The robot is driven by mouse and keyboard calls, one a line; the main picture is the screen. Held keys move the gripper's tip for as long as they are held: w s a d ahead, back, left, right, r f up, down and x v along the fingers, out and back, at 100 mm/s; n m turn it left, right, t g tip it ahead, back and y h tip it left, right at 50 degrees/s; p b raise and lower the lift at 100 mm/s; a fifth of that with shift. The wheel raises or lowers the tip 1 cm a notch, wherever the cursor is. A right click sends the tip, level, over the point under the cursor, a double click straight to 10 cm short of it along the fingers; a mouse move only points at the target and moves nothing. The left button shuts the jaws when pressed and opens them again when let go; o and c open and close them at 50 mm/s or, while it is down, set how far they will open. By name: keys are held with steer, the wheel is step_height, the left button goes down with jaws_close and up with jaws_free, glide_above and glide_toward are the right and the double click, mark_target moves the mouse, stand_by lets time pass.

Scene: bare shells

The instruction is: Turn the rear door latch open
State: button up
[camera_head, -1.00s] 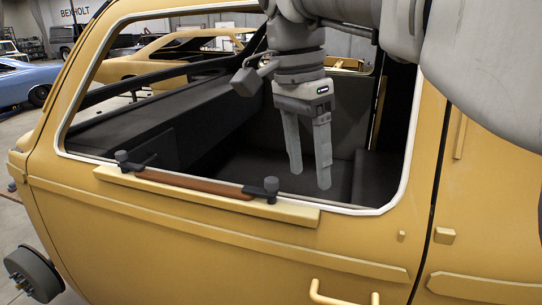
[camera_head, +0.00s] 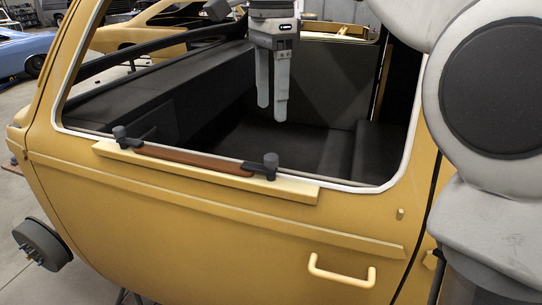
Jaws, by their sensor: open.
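The yellow door panel (camera_head: 200,235) of a bare car shell fills the lower middle of the head view. A yellow U-shaped handle (camera_head: 342,272) stands out from its lower right, and a small yellow tab (camera_head: 400,213) sits above that. I cannot tell for certain which part is the latch. My gripper (camera_head: 272,112) is open and empty, fingers pointing down. In the picture it appears over the window opening, above and left of the handle and well apart from it. Nothing is between the fingers.
A brown bar (camera_head: 195,158) with dark knobs at its ends lies along a yellow sill strip (camera_head: 205,175) under the window. The dark interior (camera_head: 310,145) shows through the opening. A wheel hub (camera_head: 42,243) juts out at lower left. My arm covers the right side.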

mark_target(271, 156)
step_height(271, 156, down, 10)
steer(key=shift+f+b, duration=0.1)
steer(key=shift+b, duration=0.75)
jaws_close()
